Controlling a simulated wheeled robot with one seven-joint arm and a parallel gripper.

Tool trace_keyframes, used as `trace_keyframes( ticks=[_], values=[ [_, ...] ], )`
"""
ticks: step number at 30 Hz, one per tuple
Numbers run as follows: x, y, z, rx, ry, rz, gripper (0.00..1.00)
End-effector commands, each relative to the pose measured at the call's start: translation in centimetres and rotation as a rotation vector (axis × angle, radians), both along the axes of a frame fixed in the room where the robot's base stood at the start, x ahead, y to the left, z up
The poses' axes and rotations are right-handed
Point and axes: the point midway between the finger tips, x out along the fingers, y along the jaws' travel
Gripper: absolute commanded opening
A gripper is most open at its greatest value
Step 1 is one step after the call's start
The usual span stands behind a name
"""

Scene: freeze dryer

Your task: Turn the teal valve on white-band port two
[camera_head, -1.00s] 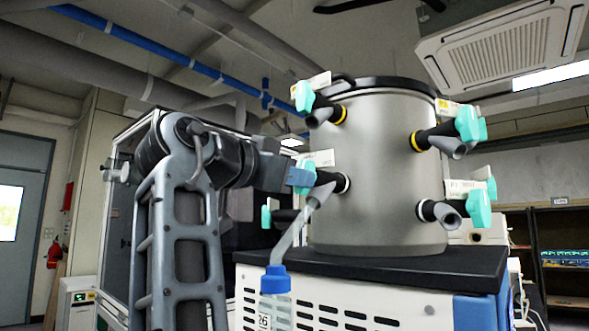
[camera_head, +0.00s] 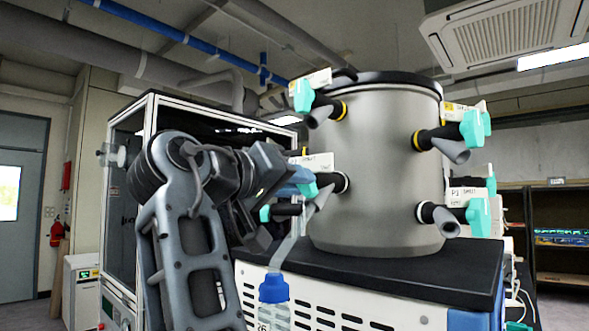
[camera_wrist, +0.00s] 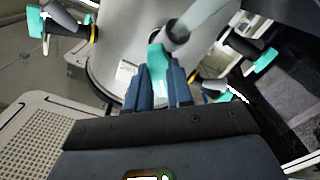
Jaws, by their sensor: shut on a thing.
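The teal valve (camera_head: 308,189) is on the white-band port (camera_head: 338,182) at the left middle of the steel drum, with a label plate (camera_head: 318,163) above it. My gripper (camera_head: 303,182) reaches it from the left and covers part of it. In the wrist view my gripper (camera_wrist: 160,82) has its two blue fingers closed on either side of the teal valve (camera_wrist: 157,60), whose upper part shows between them. A pale tube (camera_head: 292,243) runs from this port down to a blue-capped bottle (camera_head: 274,290). The label's number is too small to read surely.
Other teal valves stand close by: one on the yellow-band port above (camera_head: 304,96), one low behind my gripper (camera_head: 265,213), and two on the right side (camera_head: 472,128) (camera_head: 479,217). The drum (camera_head: 385,180) stands on a black-topped machine (camera_head: 400,268).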

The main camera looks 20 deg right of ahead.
Motion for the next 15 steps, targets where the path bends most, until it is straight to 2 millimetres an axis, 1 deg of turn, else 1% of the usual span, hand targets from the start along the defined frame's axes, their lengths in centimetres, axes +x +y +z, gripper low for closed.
trace_keyframes(
  ticks=[1,6,15],
  values=[
    [0.04,-0.03,0.35,-0.019,0.040,0.001,0.00],
    [-0.01,-0.01,0.28,-0.080,0.165,0.001,0.00],
    [-0.04,-0.08,0.15,-0.155,0.317,0.001,0.00]
  ],
)
